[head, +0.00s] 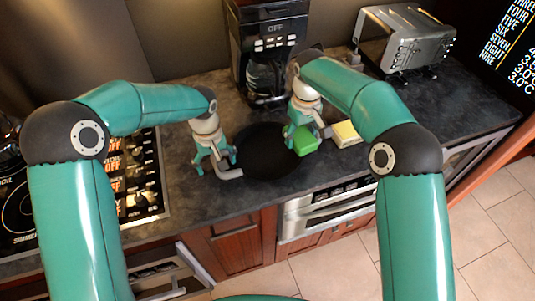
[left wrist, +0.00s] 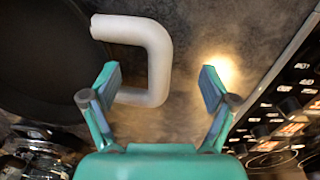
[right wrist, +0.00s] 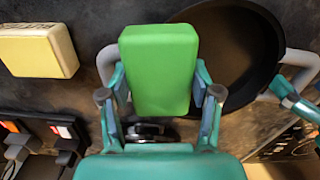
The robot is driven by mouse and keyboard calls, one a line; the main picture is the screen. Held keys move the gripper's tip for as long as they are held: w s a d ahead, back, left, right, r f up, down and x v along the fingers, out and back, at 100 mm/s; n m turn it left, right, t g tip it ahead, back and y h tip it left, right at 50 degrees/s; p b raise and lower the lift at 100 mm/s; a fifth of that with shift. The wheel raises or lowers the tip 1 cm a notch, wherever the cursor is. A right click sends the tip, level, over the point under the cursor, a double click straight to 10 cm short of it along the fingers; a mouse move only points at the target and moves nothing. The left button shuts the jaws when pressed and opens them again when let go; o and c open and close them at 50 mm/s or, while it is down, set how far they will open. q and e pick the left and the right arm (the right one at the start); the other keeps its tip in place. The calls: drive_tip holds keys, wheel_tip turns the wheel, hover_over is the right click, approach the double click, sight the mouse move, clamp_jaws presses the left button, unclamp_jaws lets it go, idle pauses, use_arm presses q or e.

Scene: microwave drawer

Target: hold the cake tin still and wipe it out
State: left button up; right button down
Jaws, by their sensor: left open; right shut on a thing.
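The cake tin (head: 265,158) is round and black with a grey handle on each side, lying on the dark counter. Its left handle (left wrist: 155,55) shows in the left wrist view. My left gripper (head: 214,165) is open at that handle, which lies partly between its spread fingers (left wrist: 160,78). My right gripper (right wrist: 160,88) is shut on a green sponge (right wrist: 158,65), also seen in the head view (head: 304,141). The sponge is near the tin's right edge and hides part of the right handle. I cannot tell whether it touches the tin.
A pale yellow sponge (head: 345,133) lies on the counter right of the green one. A coffee maker (head: 268,55) stands behind the tin, and a toaster (head: 405,45) at the back right. A stove (head: 130,180) lies to the left.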

use_arm(q)
drive_tip(key=shift+r, duration=0.1)
drive_tip(key=shift+r, duration=3.4)
drive_tip(key=shift+o, duration=1.4)
wheel_tip(320, 180, up, 12)
